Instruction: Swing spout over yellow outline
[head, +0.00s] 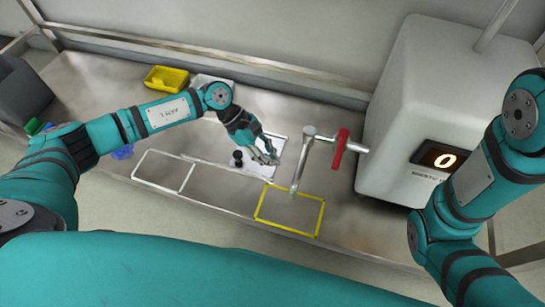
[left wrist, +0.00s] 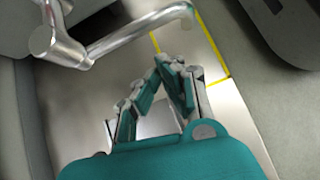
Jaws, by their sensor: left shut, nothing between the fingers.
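The metal spout (head: 300,165) runs from the top of its post toward the front of the bench. Its free end overlaps the back part of the yellow outline (head: 322,218) in the head view; I cannot tell how far it sits inside. In the left wrist view the spout (left wrist: 135,32) crosses the top, its tip near the outline (left wrist: 207,40). My left gripper (head: 272,159) is to the left of the spout, apparently apart from it. Its fingers (left wrist: 172,62) are closed together and empty. My right arm shows at the right, but its gripper is out of view.
A red handle (head: 340,148) is just right of the post. A large white cabinet (head: 400,120) with a display reading 0 stands behind at right. A yellow tray (head: 166,79) sits at the back left. White outlines (head: 160,172) mark the bench left of the yellow one.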

